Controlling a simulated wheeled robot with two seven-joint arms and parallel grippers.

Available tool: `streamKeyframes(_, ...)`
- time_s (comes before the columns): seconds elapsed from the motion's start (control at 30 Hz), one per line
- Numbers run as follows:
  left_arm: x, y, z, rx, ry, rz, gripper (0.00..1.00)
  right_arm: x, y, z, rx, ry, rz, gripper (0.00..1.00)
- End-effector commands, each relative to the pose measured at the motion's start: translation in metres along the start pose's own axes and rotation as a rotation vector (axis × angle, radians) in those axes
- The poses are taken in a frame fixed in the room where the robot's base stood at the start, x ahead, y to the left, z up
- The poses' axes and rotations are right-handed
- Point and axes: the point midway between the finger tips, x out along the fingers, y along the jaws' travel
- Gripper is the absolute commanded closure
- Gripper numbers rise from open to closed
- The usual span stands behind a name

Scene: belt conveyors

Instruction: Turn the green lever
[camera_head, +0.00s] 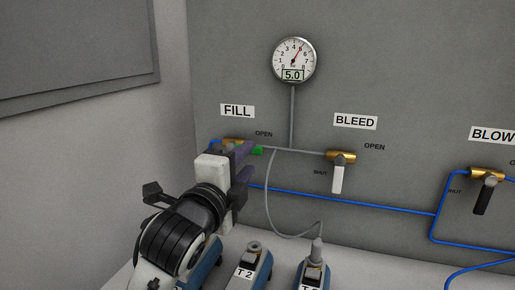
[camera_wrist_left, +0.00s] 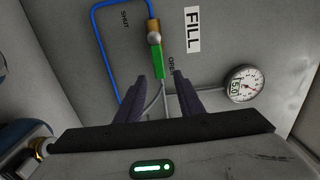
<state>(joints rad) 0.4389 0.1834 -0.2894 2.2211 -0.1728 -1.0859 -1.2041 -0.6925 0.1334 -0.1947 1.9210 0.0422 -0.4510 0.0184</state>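The green lever (camera_wrist_left: 158,62) sits on the brass FILL valve (camera_wrist_left: 153,28). In the left wrist view it lies in line with the pipe, its free end beside the OPEN label. In the head view only the lever's green end (camera_head: 257,151) shows clearly, pointing right under OPEN; the rest is largely hidden by my gripper. My left gripper (camera_wrist_left: 158,76) is open, its two dark fingers apart on either side of the lever's free end, with gaps visible. In the head view the left gripper (camera_head: 242,170) is up near the wall panel. My right gripper is in neither view.
A gauge (camera_head: 294,60) reads 5.0. To the right are the BLEED valve with a white lever (camera_head: 337,178) and the BLOW valve with a black lever (camera_head: 485,194). Blue pipes (camera_head: 340,201) and a grey hose (camera_head: 270,205) run nearby. Labelled blue-and-grey units (camera_head: 252,265) stand below.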

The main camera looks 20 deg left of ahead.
Motion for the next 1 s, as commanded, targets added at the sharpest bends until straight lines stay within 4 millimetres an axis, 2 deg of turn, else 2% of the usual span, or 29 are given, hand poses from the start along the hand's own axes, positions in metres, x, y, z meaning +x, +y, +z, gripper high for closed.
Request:
streamKeyframes(0.1,0.024,-0.001,0.0,-0.003,-0.001,0.001,0.66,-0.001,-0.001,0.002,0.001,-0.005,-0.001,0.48)
streamKeyframes(0.3,0.052,-0.001,0.0,-0.001,0.0,0.001,0.66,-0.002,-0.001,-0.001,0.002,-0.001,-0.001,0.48)
streamKeyframes(0.47,0.062,-0.001,0.0,-0.001,0.0,-0.001,0.66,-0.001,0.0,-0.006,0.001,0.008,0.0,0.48)
streamKeyframes(0.73,0.063,0.0,0.0,-0.001,0.0,-0.001,0.66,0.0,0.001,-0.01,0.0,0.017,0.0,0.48)
streamKeyframes(0.93,0.063,0.0,0.0,-0.001,0.0,0.0,0.99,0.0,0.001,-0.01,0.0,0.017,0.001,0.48)
streamKeyframes(1.0,0.062,0.0,0.0,-0.001,0.0,0.0,1.0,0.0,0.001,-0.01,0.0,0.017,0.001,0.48)
